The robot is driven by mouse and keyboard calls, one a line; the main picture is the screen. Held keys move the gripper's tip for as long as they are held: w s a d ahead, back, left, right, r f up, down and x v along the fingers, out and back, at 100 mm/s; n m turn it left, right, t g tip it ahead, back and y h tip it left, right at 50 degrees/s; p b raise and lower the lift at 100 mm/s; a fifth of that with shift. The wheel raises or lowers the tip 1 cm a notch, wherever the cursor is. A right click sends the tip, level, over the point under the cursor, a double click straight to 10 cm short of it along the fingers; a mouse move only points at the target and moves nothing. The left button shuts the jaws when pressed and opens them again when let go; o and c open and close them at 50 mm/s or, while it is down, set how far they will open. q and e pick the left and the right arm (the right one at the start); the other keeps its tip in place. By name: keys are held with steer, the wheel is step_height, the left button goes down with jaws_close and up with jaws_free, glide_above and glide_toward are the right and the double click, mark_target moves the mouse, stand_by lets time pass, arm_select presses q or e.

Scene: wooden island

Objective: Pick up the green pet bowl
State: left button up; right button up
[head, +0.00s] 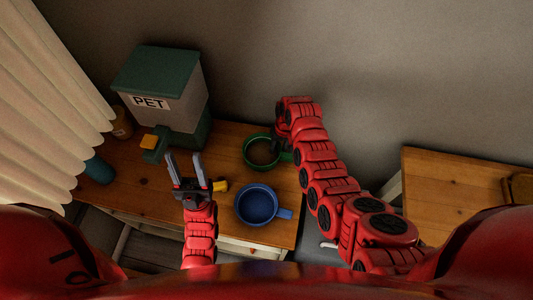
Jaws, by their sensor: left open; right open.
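The green pet bowl (247,153) stands on the wooden island top, near its right end in the head view. My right gripper (284,152) is at the bowl's right side, pointing down. Its fingers are mostly hidden behind my own wrist, and I cannot tell whether they touch the rim. My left gripper (186,159) is open and empty, over the island to the left of the bowl, with its two fingers spread apart.
A blue pot-like vessel (257,205) with a handle sits in front of the bowl. A yellow object (220,186) is beside my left gripper. The PET dispenser (157,97) stands at the back left. Another wooden surface (440,190) is at right, across a gap.

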steer(key=shift+c, duration=0.4)
jaws_close()
stand_by(0.9)
